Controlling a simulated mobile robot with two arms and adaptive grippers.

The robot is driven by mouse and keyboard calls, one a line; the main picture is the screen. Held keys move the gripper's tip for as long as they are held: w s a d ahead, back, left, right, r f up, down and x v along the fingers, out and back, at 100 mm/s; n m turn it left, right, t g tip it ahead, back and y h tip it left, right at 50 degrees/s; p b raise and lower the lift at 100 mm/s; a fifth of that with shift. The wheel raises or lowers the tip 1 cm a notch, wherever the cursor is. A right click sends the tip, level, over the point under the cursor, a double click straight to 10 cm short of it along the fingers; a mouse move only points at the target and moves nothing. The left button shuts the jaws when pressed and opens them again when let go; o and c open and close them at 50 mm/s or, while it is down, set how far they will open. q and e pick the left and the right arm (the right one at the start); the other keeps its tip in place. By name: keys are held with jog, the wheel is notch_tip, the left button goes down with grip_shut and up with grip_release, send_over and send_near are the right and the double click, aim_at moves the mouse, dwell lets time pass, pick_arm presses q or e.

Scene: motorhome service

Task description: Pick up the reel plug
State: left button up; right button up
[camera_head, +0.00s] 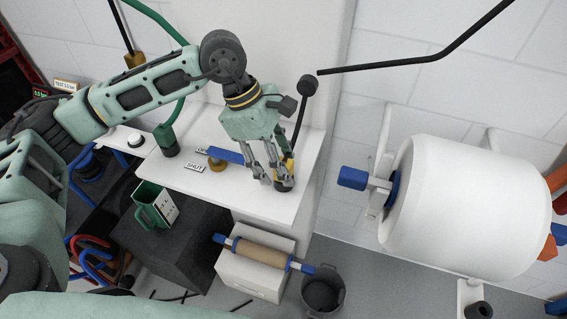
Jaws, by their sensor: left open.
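My left gripper (268,176) reaches down over the white counter, with its fingers open and pointing down. A dark round piece with a yellow part, which looks like the reel plug (285,184), is at the fingertips near the counter's right edge. The fingers partly cover it, and I cannot tell whether they touch it. A black lead (299,122) rises from behind the gripper to a dark round fitting (308,85). My right gripper is not in view.
The white counter (250,205) bears a blue-handled brass valve (218,161) and a "SHUT" label (195,167). A large white reel drum (470,208) is at right. Below are a green jug (150,215), a brown roller (262,252) and a dark bucket (322,292).

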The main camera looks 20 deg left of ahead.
aim_at(291, 166)
pick_arm(q)
jog(key=shift+d+f, duration=0.15)
jog(key=shift+f, duration=0.15)
jog(key=shift+c, duration=0.5)
jog(key=c, duration=1.2)
jog(key=shift+r, duration=0.15)
grip_shut()
jog(key=shift+r+b, duration=0.2)
jog(key=shift+b, duration=0.1)
jog(key=r, duration=0.1)
jog(key=r+b, duration=0.2)
jog(key=shift+s+d+r, duration=0.15)
jog(key=shift+d+r, duration=0.15)
jog(key=s+d+r+b, duration=0.3)
jog(key=s+d+r, duration=0.3)
jog(key=d, duration=0.3)
jog(key=shift+s+r, duration=0.25)
jog(key=shift+r, duration=0.15)
